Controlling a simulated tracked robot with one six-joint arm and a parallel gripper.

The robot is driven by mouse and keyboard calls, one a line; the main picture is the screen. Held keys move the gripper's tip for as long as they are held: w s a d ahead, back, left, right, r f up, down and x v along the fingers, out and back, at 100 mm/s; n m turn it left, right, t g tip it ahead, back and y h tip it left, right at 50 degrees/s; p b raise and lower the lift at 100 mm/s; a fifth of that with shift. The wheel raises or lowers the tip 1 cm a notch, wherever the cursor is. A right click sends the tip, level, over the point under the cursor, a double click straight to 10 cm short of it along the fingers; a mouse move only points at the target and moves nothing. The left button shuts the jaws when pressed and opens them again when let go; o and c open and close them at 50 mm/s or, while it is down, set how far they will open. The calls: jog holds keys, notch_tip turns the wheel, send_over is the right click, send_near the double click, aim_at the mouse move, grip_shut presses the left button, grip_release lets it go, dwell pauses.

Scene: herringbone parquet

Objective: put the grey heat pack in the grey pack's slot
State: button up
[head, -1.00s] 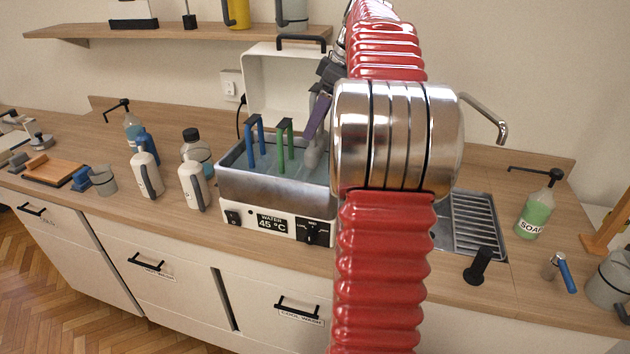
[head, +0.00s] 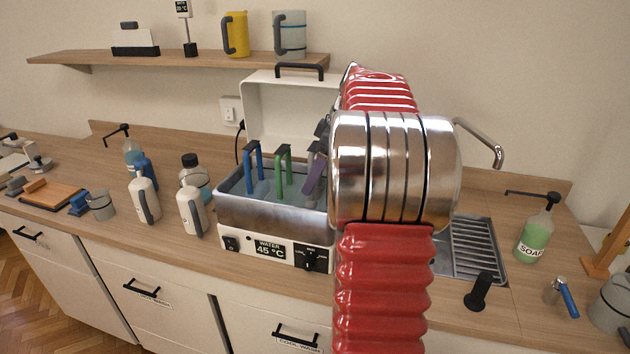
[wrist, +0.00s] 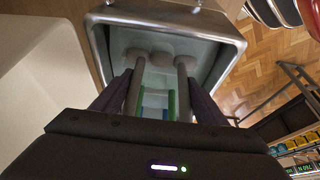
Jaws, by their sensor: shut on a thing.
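The water bath (head: 270,215) is an open metal tank on a white base reading 45 °C. A blue handle (head: 252,165) and a green handle (head: 283,170) stand upright in it. My gripper (head: 315,180), with purple fingers, is at the tank's right end, low inside the rim and partly hidden by my arm. In the wrist view my gripper (wrist: 158,80) is shut on the grey heat pack (wrist: 184,90), whose grey bars show between the fingers over the tank.
The raised white lid (head: 285,115) stands behind the tank. White bottles (head: 191,212) stand close on its left. A sink with a drain rack (head: 470,250) and a soap bottle (head: 534,235) are at the right. A shelf (head: 180,60) hangs above.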

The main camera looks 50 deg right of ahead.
jog(key=shift+f, duration=0.85)
jog(key=shift+f, duration=0.1)
jog(key=o, duration=1.9)
jog(key=shift+s, duration=0.1)
jog(key=v, duration=1.2)
jog(key=shift+a, duration=0.1)
